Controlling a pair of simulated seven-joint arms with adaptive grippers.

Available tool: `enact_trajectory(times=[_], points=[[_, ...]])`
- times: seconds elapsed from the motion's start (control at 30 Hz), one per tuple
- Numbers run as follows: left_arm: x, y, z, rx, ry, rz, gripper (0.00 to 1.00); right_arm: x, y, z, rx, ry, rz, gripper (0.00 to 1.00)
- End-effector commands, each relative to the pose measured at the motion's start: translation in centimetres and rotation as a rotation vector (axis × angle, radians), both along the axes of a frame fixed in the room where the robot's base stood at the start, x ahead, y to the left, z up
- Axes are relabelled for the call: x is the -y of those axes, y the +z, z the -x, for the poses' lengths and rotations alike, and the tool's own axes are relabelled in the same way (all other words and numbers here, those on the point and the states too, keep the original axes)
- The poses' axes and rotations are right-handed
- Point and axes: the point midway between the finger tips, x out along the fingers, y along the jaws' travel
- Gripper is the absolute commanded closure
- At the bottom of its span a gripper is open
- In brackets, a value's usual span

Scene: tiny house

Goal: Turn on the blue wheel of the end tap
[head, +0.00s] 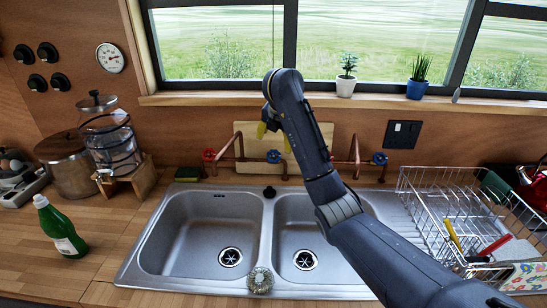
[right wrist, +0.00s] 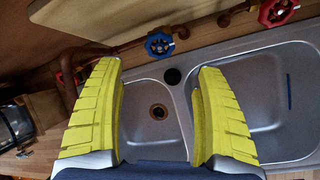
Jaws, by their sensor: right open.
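Copper pipes along the back wall carry a red wheel (head: 209,155) at left, a blue wheel (head: 273,156) in the middle and another blue wheel (head: 380,158) at the right end. My right gripper (head: 274,137) has yellow fingers, is open and empty, and hangs just above the middle blue wheel in the head view. In the right wrist view, a blue wheel (right wrist: 159,44) shows beyond the gap between the fingers, apart from them. My left gripper is out of view.
The double steel sink (head: 265,240) lies below the pipes. A wire dish rack (head: 425,205) stands at right. A green bottle (head: 60,230) and a glass dispenser (head: 110,145) stand at left. A board (head: 318,148) leans behind the pipes, and potted plants line the sill.

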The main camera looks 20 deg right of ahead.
Motion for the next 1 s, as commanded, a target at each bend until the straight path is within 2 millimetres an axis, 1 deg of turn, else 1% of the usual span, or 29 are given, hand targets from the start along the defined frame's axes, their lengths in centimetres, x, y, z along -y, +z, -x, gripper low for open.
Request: enact_trajectory(times=[0.1, 0.6, 0.8, 1.0], points=[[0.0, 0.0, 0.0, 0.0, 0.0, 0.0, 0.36, 0.0, -1.5, -0.7, -0.004, 0.002, -0.001, 0.28], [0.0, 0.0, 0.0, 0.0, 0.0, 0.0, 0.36, 0.5, -7.4, -3.7, -0.002, 0.001, -0.001, 0.28], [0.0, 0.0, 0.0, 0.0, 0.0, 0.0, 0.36, 0.6, -9.0, -4.6, 0.0, 0.0, 0.002, 0.28], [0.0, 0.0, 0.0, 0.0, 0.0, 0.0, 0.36, 0.7, -9.9, -5.1, 0.001, 0.0, 0.0, 0.28]])
